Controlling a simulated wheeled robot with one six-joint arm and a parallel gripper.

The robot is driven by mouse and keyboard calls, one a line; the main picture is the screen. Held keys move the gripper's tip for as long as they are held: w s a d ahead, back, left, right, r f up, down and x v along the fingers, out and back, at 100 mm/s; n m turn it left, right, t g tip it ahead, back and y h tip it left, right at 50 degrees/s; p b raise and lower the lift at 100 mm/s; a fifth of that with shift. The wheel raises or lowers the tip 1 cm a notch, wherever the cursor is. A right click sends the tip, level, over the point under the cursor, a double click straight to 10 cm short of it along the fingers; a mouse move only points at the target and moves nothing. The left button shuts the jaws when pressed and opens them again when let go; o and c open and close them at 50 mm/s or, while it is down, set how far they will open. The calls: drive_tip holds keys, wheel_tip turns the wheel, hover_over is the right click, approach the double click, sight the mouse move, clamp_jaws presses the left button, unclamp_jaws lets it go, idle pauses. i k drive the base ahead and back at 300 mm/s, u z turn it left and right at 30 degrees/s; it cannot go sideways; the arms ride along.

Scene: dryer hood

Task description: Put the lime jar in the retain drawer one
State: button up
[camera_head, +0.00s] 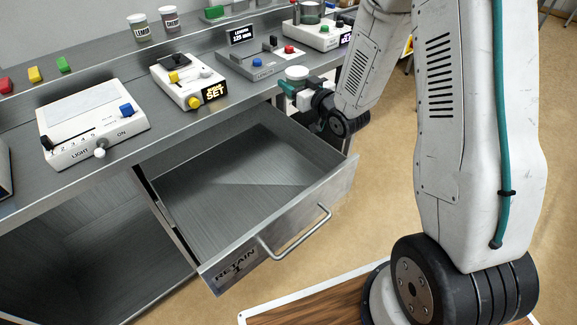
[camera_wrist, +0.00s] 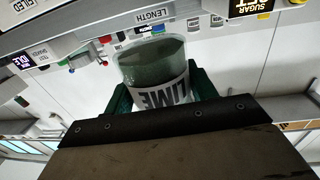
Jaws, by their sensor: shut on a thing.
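The lime jar (camera_wrist: 152,66) is between the dark green fingers of my gripper (camera_wrist: 162,88) in the wrist view, its LIME label upside down there. In the head view my gripper (camera_head: 297,89) is near the bench's front edge, beyond the far right corner of the open drawer. The jar's pale top (camera_head: 297,73) shows above the fingers; the rest is mostly hidden. The drawer marked RETAIN 1 (camera_head: 236,264) is pulled out, and its visible floor is empty. Its bar handle (camera_head: 296,236) is on the front.
The bench (camera_head: 115,83) carries a light switch box (camera_head: 92,120), a yellow-knobbed device (camera_head: 187,80) and a grey-blue device (camera_head: 250,64) along its front. Two labelled jars, one marked LEMON (camera_head: 139,28), stand at the back. An open compartment (camera_head: 90,245) lies left of the drawer.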

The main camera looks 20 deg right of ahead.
sight(254, 168)
drive_tip(key=z, duration=2.85)
drive_tip(key=k, duration=2.35)
drive_tip(key=u, duration=1.75)
drive_tip(key=i, duration=0.5)
drive_tip(key=u, duration=0.05)
